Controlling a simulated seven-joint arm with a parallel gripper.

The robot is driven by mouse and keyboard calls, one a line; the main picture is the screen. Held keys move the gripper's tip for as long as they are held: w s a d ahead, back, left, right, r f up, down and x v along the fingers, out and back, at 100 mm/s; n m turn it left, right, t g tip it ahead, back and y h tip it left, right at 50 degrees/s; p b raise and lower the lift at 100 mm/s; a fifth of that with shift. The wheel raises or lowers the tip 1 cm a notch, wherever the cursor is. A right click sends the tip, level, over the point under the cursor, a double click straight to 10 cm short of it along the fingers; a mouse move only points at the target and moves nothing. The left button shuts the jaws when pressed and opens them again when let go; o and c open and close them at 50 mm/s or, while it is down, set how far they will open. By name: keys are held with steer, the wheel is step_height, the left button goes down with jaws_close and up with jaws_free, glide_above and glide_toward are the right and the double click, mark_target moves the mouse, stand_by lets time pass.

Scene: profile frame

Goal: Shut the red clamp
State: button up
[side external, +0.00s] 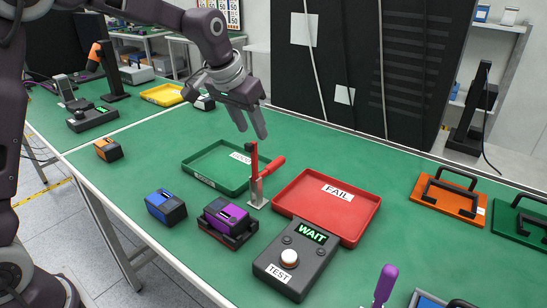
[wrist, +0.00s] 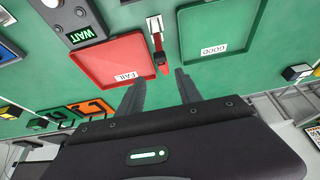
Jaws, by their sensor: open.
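The red clamp (side external: 254,161) stands on the green table between the two trays. It has a metal base (side external: 257,194), an upright red bar and a red-handled lever slanting up to the right. My gripper (side external: 250,132) is open and empty, pointing down just above the clamp's top. In the wrist view the clamp (wrist: 158,46) shows beyond my fingertips (wrist: 161,77), in line with the gap between them. A purple device (side external: 224,214) sits in a dark red-edged holder at the clamp's front left. I cannot tell whether a finger touches the clamp.
A green tray (side external: 187,166) labelled GOOD lies left of the clamp and a red tray (side external: 367,210) labelled FAIL lies right. A test box (side external: 276,272) reading WAIT stands in front. A blue device (side external: 165,207) and an orange device (side external: 107,150) rest at the left.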

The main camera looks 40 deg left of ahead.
glide_toward(276, 161)
steer(key=shift+x, duration=1)
steer(key=x, duration=0.6)
steer(key=shift+w+a+f, duration=0.1)
steer(key=shift+w+f, duration=0.2)
jaws_close()
